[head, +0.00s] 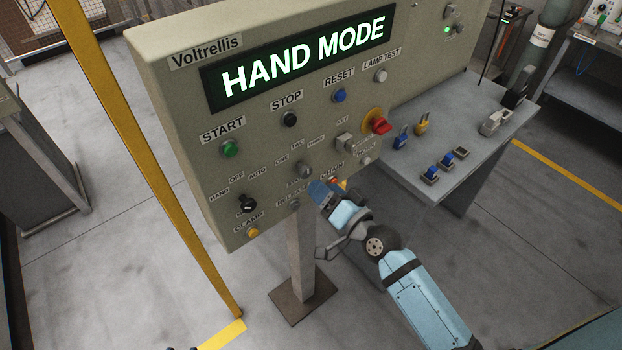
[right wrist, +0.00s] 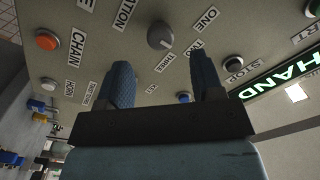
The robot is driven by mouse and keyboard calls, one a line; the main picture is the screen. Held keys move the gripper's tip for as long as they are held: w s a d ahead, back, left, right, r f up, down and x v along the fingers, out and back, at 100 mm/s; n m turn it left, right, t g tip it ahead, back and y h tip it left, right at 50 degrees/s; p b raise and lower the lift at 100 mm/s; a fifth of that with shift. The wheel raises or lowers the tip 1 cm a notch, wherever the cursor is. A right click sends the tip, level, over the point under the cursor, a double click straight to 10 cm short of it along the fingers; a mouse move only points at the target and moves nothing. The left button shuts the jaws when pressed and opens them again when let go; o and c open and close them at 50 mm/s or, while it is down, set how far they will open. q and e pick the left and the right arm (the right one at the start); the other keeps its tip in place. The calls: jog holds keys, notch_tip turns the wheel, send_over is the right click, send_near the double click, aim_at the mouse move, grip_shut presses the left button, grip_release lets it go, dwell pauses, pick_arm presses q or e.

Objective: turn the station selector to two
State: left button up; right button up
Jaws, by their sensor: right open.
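The station selector (head: 305,170) is a round grey knob on the panel front, below the labels ONE, TWO and THREE. It also shows in the right wrist view (right wrist: 160,35), beyond the fingertips. A pale pointer mark on it lies on the side of TWO and THREE; I cannot tell which it meets. My right gripper (head: 325,190) is just below and right of the knob in the head view. In the right wrist view its two blue fingers (right wrist: 162,68) are spread, with nothing between them and apart from the knob. My left gripper is not in view.
The control panel (head: 180,95) has a lit HAND MODE display (head: 305,58). Close to the selector are a black hand/auto switch (head: 247,203), a red and yellow switch (head: 379,123) and push buttons. A yellow post (head: 140,150) stands left; a table (head: 455,140) with padlocks stands right.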

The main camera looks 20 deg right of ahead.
jog(key=b+v, duration=0.1)
jog(key=v, duration=0.5)
jog(key=shift+s, duration=0.3)
jog(key=shift+f, duration=0.1)
jog(key=s+f+n+g+h, duration=0.1)
jog(key=s+f+n+g, duration=0.2)
jog(key=s+f, duration=0.3)
jog(key=s+a+f+n+g+h+p, duration=0.1)
jog(key=s+f+n, duration=0.4)
jog(key=f, duration=0.6)
jog(key=shift+s+f+g+h, duration=0.25)
jog(key=shift+s+g+h, duration=0.25)
jog(key=shift+s+g, duration=0.4)
